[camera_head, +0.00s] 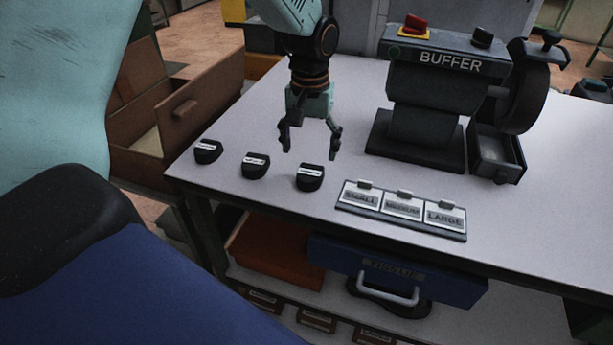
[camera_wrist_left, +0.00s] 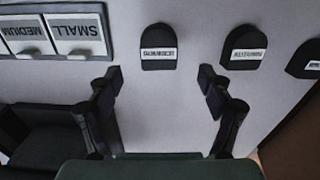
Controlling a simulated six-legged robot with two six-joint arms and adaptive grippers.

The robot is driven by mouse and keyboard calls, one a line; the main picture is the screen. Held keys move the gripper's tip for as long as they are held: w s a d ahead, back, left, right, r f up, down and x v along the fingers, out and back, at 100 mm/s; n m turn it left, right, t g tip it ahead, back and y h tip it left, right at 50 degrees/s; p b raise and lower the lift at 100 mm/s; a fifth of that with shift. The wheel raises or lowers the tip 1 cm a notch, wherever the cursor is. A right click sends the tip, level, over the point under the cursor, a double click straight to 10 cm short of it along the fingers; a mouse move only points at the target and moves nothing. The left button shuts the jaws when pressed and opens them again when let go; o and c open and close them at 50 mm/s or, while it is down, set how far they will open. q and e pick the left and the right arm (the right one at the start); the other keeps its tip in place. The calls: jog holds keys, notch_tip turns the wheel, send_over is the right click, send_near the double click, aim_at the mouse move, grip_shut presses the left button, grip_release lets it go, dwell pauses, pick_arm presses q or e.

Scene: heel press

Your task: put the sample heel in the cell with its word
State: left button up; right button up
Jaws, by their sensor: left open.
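Three black heels with white labels stand in a row on the bench: a left heel (camera_head: 207,155), a middle heel (camera_head: 254,170) and a right heel (camera_head: 309,183). Their words are too small to read. The cell tray (camera_head: 400,229) lies right of them, with cells marked SMALL, MEDIUM and LARGE. My left gripper (camera_head: 309,152) is open and empty, pointing down above the bench just behind the right heel. In the left wrist view, the right heel (camera_wrist_left: 158,62) lies ahead, between the lines of the open fingers, not touching them; the tray (camera_wrist_left: 55,57) is upper left.
A buffer machine (camera_head: 430,95) with a red button, a wheel and a small open drawer (camera_head: 497,155) stands behind the tray. A blue TISSUE drawer (camera_head: 395,272) and an orange bin (camera_head: 270,250) are under the bench. The bench top (camera_head: 540,210) right of the tray is clear.

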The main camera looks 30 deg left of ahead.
aim_at(310, 172)
pick_arm(q)
jog(key=f, duration=0.5)
jog(key=shift+s+d+f, duration=0.15)
jog(key=shift+d+f, duration=0.05)
jog(key=shift+f, duration=0.05)
jog(key=shift+s+a+f, duration=0.1)
jog(key=shift+a+f, duration=0.15)
jog(key=shift+w+d, duration=0.25)
jog(key=shift+d, duration=0.1)
jog(key=shift+c, duration=1)
jog(key=shift+s+a, duration=0.2)
jog(key=shift+a, duration=0.05)
jog(key=c, duration=0.6)
jog(key=shift+w+d, duration=0.1)
jog(key=shift+d, duration=0.1)
jog(key=c, duration=0.6)
jog(key=shift+a, duration=0.1)
